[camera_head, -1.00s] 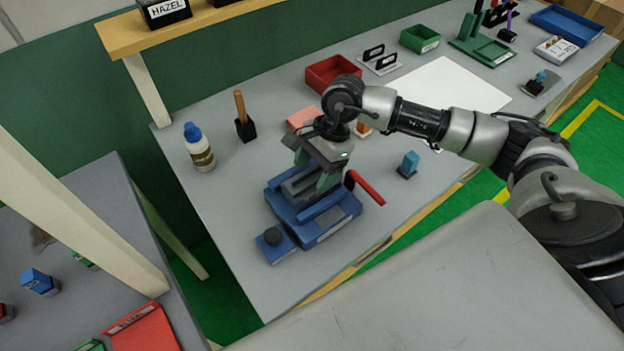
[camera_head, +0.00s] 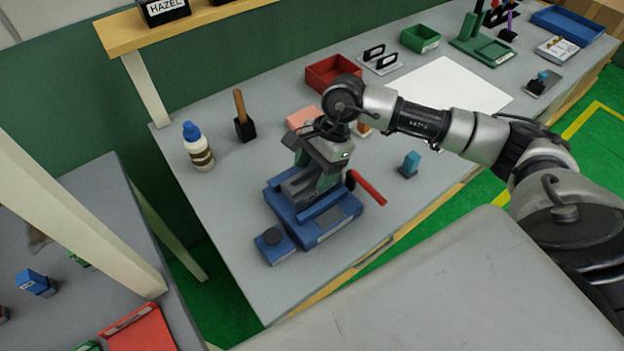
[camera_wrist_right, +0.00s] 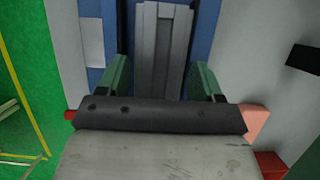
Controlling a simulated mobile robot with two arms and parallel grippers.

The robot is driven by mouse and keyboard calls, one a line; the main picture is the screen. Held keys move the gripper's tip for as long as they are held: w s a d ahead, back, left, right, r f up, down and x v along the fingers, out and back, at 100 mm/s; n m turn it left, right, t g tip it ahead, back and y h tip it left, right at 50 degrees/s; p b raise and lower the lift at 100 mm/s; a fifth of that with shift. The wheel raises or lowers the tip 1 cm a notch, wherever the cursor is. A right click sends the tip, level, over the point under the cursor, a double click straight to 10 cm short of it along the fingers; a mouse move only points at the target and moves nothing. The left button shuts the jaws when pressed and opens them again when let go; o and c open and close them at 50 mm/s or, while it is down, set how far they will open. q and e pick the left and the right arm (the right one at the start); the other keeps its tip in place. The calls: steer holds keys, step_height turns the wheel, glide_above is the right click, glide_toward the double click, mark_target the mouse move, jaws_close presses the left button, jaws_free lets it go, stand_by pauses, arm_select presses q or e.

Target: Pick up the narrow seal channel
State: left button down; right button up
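A blue vise-like fixture (camera_head: 335,215) with a red handle (camera_head: 367,187) stands on the grey bench. In the right wrist view, a long grey grooved piece (camera_wrist_right: 163,45) lies along the blue fixture (camera_wrist_right: 203,40); it looks like a channel, but I cannot tell whether it is the narrow seal channel or part of the fixture. My right gripper (camera_head: 314,178) is over the fixture, pointing down. Its green fingers are apart, one on each side of the grey piece, with gaps visible in the wrist view (camera_wrist_right: 162,80). My left gripper is not in view.
A glue-like bottle (camera_head: 198,147), a wooden-handled tool (camera_head: 243,118) and a pink block (camera_head: 302,118) stand behind the fixture. A small blue-topped item (camera_head: 409,165) is to its right. A red bin (camera_head: 333,72) and white sheet (camera_head: 450,85) lie farther back.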

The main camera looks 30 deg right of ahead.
steer(key=c, duration=0.6)
steer(key=shift+r, duration=0.1)
